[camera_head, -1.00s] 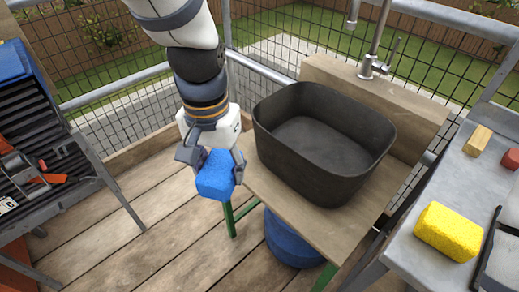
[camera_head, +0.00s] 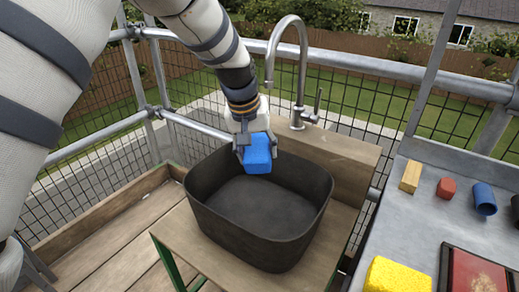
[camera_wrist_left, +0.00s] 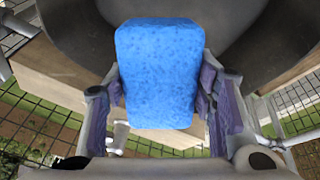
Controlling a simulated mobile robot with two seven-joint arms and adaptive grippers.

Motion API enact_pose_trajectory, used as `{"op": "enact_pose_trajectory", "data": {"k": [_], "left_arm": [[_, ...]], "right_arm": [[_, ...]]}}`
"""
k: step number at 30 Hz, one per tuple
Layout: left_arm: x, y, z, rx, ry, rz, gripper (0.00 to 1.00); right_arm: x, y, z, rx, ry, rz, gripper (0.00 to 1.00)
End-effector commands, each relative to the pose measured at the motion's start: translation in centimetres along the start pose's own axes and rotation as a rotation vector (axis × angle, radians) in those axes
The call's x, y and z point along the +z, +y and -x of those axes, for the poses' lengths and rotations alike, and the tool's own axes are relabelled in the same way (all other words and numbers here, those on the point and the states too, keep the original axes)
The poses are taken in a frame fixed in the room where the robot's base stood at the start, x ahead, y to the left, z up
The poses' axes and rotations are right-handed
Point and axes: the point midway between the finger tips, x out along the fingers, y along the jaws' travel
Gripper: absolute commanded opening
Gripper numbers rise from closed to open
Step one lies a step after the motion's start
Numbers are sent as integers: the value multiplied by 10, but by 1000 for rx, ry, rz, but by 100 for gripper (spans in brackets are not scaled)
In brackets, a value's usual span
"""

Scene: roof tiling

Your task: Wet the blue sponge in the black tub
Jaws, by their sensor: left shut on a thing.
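The blue sponge (camera_head: 258,153) is held in my left gripper (camera_head: 255,146), over the back part of the black tub (camera_head: 262,248). In the left wrist view the sponge (camera_wrist_left: 158,75) sits between the two fingers of my left gripper (camera_wrist_left: 160,95), with the dark tub wall (camera_wrist_left: 275,35) behind it. The tub stands on a wooden stand, and its visible floor looks dark and bare. I cannot tell whether it holds water. A steel tap (camera_head: 297,70) rises behind the tub, its spout to the right of my left wrist. My right gripper is not in view.
A grey metal table (camera_head: 418,225) at the right bears a yellow sponge (camera_head: 397,276), a wooden block (camera_head: 411,176), a red piece (camera_head: 446,188) and a blue cylinder (camera_head: 484,199). A metal railing (camera_head: 350,61) runs behind. Wooden decking (camera_head: 105,235) lies open at the left.

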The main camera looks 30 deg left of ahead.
Motion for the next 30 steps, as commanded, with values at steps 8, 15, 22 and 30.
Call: {"op": "enact_pose_trajectory", "data": {"k": [8, 15, 22, 30], "left_arm": [[12, -6, -41, -3, -10, 0, 28], [20, -11, -70, -3, -9, -1, 28], [28, -15, -99, -3, -10, -1, 28], [36, -20, -129, -3, -9, 0, 28]], "right_arm": [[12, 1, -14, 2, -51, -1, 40], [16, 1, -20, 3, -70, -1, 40], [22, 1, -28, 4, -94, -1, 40], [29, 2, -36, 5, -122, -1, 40]]}}
